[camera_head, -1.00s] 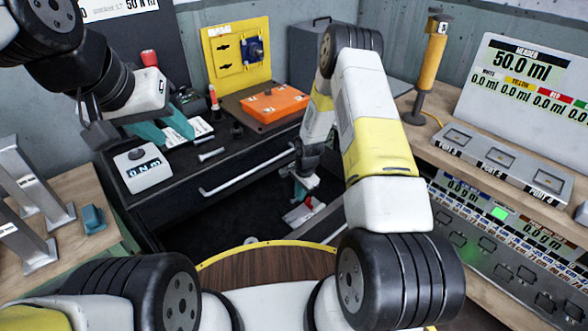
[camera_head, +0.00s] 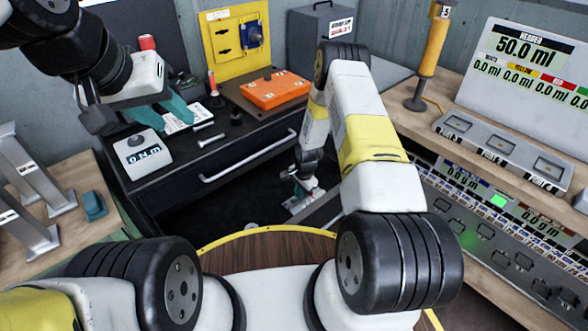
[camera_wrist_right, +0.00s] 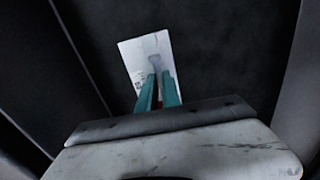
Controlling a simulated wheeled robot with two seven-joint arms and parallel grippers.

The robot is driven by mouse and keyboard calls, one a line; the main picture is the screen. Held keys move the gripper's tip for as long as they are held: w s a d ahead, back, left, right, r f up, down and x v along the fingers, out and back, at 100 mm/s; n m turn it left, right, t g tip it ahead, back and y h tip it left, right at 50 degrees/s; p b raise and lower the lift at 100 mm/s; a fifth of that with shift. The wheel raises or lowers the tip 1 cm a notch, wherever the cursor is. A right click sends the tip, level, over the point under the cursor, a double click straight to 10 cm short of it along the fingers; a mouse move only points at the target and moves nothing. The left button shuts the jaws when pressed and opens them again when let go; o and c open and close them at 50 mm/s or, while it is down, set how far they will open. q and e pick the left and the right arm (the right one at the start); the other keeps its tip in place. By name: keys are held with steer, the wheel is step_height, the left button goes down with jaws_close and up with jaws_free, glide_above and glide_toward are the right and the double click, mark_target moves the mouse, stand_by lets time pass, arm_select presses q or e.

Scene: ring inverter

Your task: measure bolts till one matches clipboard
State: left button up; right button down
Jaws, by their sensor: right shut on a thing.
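My right gripper (camera_wrist_right: 158,94) reaches down in front of the dark bench in the head view (camera_head: 300,188). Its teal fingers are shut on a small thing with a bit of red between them. A grey bolt-like shape (camera_wrist_right: 155,62) shows beyond the fingertips, over a white printed card (camera_wrist_right: 134,52) on a dark surface. I cannot tell if the grey shape is held or lies on the card. My left gripper (camera_head: 165,112) is open, above the bench beside a white sheet (camera_head: 182,119). A silver bolt (camera_head: 211,140) lies on the bench. A white digital meter (camera_head: 143,156) stands left of it.
An orange case (camera_head: 274,91) and a yellow panel (camera_head: 234,42) are at the bench's back. A drawer handle (camera_head: 248,160) runs along its front. A port rack (camera_head: 505,150) and a display (camera_head: 530,70) stand at right. Grey metal stands (camera_head: 35,190) are at left.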

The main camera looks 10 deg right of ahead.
steer(key=c, duration=1.5)
jaws_free()
steer(key=shift+o, duration=0.2)
